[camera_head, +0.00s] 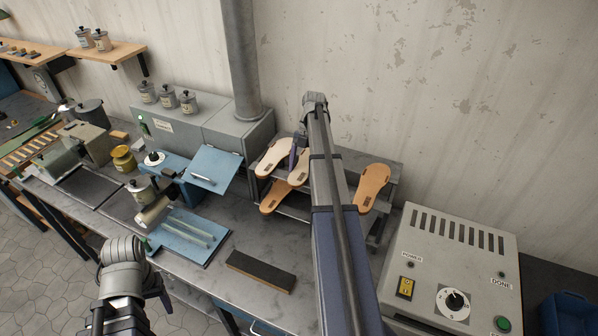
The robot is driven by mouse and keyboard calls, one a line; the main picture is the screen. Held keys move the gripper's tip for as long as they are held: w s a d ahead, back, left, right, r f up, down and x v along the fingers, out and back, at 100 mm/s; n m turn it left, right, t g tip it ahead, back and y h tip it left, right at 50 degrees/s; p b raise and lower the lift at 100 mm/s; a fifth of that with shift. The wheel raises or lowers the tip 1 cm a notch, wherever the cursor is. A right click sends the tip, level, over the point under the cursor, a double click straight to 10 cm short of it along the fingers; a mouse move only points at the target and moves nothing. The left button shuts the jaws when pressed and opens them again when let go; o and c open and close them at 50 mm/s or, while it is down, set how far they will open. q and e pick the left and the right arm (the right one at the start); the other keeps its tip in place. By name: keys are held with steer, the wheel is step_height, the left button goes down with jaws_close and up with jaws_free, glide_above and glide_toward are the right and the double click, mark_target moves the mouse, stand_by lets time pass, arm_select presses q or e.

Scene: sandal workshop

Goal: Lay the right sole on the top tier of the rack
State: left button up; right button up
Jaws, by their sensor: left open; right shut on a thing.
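The grey two-tier rack (388,166) stands against the wall at the back of the bench. A pale sole (272,158) lies at its upper left. A second pale sole (299,173) is beside it, at my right gripper (297,158), which is shut on it. The arm hides part of this sole, and I cannot tell whether it touches the tier. A tan sole (274,197) lies lower at the left, and another tan sole (373,186) is at the right of the rack. My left gripper (157,290) is open and empty over the bench's front edge.
A dark block (261,271) lies on the bench before the rack. A blue tray (190,238) and a blue machine (180,172) are to the left. A grey control box (450,262) stands at the right. A grey cabinet with a pipe (243,60) is behind.

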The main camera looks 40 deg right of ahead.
steer(key=shift+f, duration=0.3)
stand_by(0.5)
steer(key=o, duration=1.5)
steer(key=shift+r, duration=0.15)
